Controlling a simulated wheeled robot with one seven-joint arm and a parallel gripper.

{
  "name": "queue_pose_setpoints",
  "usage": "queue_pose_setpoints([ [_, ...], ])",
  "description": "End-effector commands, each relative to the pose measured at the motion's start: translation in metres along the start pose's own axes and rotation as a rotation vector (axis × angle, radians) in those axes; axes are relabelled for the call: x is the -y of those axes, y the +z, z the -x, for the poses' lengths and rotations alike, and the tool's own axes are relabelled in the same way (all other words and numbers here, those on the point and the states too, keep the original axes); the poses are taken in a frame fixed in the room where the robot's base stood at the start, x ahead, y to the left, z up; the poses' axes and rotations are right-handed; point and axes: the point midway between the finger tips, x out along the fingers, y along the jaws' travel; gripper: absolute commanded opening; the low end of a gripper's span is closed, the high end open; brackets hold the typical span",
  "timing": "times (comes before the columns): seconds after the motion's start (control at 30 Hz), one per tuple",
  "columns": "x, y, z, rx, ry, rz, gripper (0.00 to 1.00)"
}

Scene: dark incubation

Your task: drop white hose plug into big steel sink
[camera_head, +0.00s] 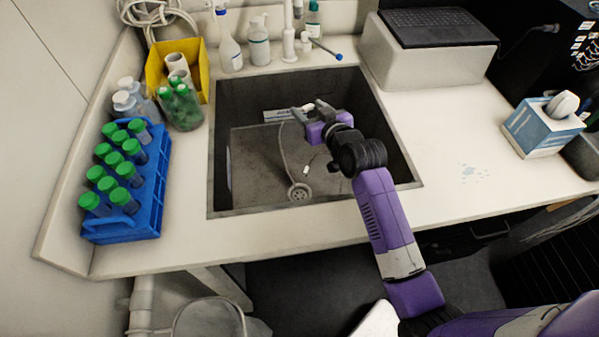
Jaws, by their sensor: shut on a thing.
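The big steel sink (262,199) is a dark, deep basin set in the pale counter, with a round drain (299,191) in its floor. My gripper (305,108) is over the back middle part of the sink. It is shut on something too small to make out. A thin grey hose (283,150) runs from near the fingertips down toward the drain. A small white piece (306,170) shows near the drain, within the sink outline; it looks like a plug, but I cannot tell whether it hangs or lies.
A blue rack (152,198) of green-capped tubes stands left of the sink, near a yellow bin (161,88). Bottles (230,48) and a tap (289,38) line the back edge. The counter right of the sink is mostly clear before a tissue box (537,131).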

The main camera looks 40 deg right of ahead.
Motion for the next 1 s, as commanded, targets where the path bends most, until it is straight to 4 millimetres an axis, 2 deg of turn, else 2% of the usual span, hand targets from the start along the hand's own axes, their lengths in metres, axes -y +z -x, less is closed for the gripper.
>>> queue_pose_setpoints([
  [0.03,0.0,0.011,-0.003,0.001,0.0,0.0,0.17],
  [0.23,0.0,0.032,-0.01,0.001,-0.001,0.0,0.17],
  [0.63,0.0,0.036,-0.011,0.0,0.0,0.0,0.17],
  [0.67,0.0,0.036,-0.011,0.0,0.0,0.0,0.6],
  [0.77,0.0,0.036,-0.011,0.0,0.0,0.0,0.8],
  [1.0,0.0,0.036,-0.011,0.0,0.0,0.0,0.8],
])
